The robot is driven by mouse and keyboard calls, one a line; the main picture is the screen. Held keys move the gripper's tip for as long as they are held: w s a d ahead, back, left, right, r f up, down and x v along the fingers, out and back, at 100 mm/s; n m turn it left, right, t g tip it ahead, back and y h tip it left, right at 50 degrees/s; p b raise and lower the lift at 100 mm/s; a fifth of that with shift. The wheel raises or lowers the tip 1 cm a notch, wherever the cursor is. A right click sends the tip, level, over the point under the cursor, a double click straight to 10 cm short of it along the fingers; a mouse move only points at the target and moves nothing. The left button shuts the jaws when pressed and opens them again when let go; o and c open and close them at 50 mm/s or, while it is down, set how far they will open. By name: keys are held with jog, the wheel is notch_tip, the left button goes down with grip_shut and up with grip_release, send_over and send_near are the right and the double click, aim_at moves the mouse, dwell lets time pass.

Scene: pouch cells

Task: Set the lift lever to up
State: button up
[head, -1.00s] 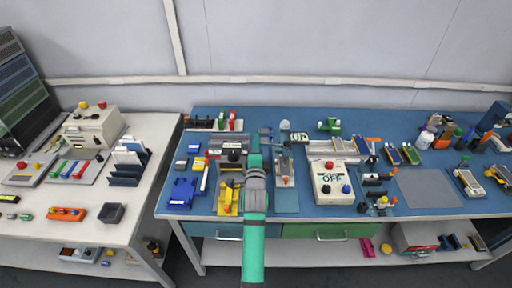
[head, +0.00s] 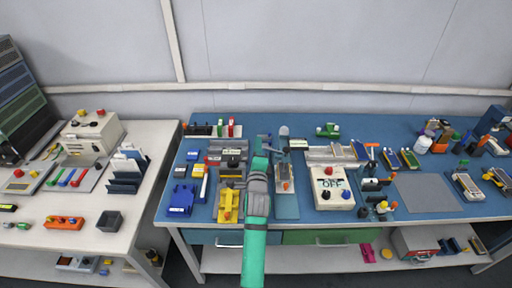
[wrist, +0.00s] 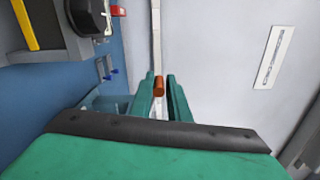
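My gripper (head: 262,147) is over the blue bench, just left of a upright fixture (head: 284,158) with a grey rounded top and a pale front plate. In the wrist view, the two green fingers (wrist: 161,92) stand slightly apart. An orange-brown rounded end (wrist: 158,86), perhaps a lever handle, shows between them, close to both inner faces. I cannot tell whether the fingers press on it. No lever marking is readable, so I cannot confirm which part is the lift lever or its setting.
A yellow device (head: 229,204) and grey machines sit to my gripper's left. A grey mat (head: 428,193) farther right is bare.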

jog(key=shift+o, duration=1.2)
jog(key=shift+s, duration=0.15)
jog(key=s, duration=1)
jog(key=shift+s+a, duration=0.25)
jog(key=shift+a, duration=0.15)
